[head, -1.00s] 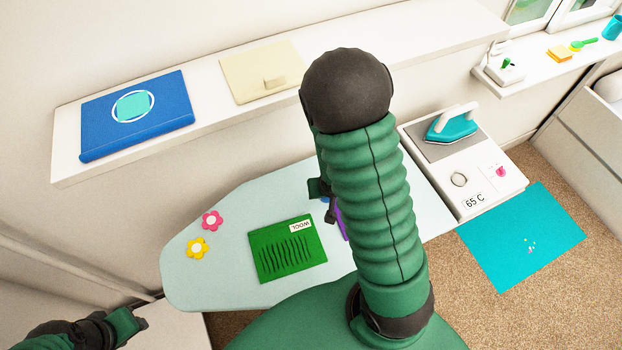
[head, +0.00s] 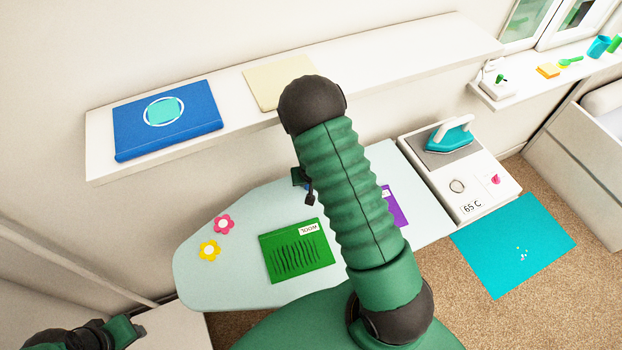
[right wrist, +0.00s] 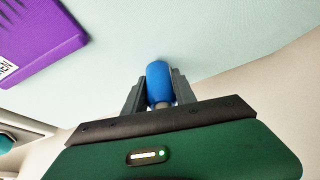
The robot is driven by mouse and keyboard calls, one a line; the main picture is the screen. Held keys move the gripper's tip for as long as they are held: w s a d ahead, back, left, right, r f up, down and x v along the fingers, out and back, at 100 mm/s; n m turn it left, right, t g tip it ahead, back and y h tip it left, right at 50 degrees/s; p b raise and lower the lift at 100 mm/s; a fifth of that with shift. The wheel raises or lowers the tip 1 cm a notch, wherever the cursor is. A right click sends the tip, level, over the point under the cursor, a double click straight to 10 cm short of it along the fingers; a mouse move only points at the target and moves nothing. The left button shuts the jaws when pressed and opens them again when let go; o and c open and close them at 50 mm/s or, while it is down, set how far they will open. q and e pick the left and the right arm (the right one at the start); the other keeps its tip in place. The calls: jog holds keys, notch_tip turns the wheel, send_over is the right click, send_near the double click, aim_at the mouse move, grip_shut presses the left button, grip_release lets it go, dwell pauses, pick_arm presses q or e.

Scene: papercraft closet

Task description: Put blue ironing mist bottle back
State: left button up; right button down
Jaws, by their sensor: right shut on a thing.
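The blue mist bottle (right wrist: 159,78) is between the two dark fingers of my right gripper (right wrist: 158,92) in the right wrist view, above the pale ironing board. My right gripper is shut on it. In the head view my green right arm covers much of the board, and only a small part of the right gripper (head: 308,187) shows beside it, near the board's wall-side edge.
The ironing board (head: 215,285) carries a green wool cloth (head: 300,250), a purple cloth (head: 394,206) and two flowers. Behind it a white wall shelf (head: 235,112) holds a blue book (head: 190,130) and a beige one (head: 266,92). An iron (head: 450,137) rests on a stand at right.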

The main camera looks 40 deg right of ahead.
jog(key=shift+a+f, duration=0.15)
jog(key=shift+a, duration=0.35)
jog(key=shift+d+f+b, duration=0.25)
jog(key=shift+d+b, duration=0.05)
jog(key=shift+b, duration=0.05)
jog(key=c, duration=1)
grip_release()
jog(key=shift+s+d+f, duration=0.1)
jog(key=shift+s+d, duration=0.05)
jog(key=shift+d, duration=0.4)
jog(key=shift+s+d+f, duration=0.1)
jog(key=shift+s+d, duration=0.05)
jog(key=shift+d, duration=0.35)
jog(key=shift+w+a, duration=0.3)
jog(key=shift+a, duration=0.35)
jog(key=shift+s+d, duration=0.15)
jog(key=shift+d, duration=0.1)
pick_arm(q)
jog(key=shift+s+d+f, duration=0.1)
jog(key=shift+f, duration=0.25)
pick_arm(e)
jog(key=shift+a, duration=0.15)
